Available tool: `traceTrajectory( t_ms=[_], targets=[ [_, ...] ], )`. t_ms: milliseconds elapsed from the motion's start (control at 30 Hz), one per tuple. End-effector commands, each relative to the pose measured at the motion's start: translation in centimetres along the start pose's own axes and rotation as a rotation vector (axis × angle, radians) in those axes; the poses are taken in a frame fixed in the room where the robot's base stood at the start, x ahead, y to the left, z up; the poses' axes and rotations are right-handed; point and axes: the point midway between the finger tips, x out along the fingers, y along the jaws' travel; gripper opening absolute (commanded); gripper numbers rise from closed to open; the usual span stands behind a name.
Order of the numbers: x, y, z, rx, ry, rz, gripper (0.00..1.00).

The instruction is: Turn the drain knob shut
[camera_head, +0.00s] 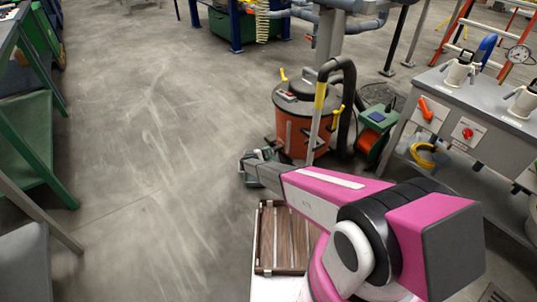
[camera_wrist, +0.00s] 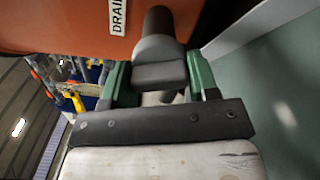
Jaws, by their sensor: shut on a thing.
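The drain knob (camera_wrist: 160,47) is dark grey and sticks out from the orange drum (camera_wrist: 60,22), beside a white label (camera_wrist: 118,16) on which "DRAIN" can be read. In the wrist view, my gripper (camera_wrist: 158,74) has its green fingers on both sides of the knob's block-shaped grip and is shut on it. In the head view, the orange drum (camera_head: 293,135) stands on the floor, with my gripper (camera_head: 254,166) low at its left side. I cannot make out the knob in the head view. I cannot tell how far the knob is turned.
A black hose (camera_head: 347,90) arches beside the drum, with a green machine (camera_head: 373,130) to the right. A grey workbench (camera_head: 478,105) with a red knob is further right. A wooden slatted piece (camera_head: 284,240) lies near my arm. The floor (camera_head: 140,150) at left is clear.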

Motion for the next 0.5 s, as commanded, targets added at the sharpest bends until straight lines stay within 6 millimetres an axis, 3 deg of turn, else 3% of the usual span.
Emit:
traceTrajectory(
  t_ms=[500],
  targets=[
    [-0.07, 0.09, 0.03, 0.363, 0.000, -0.001, 0.31]
  ],
)
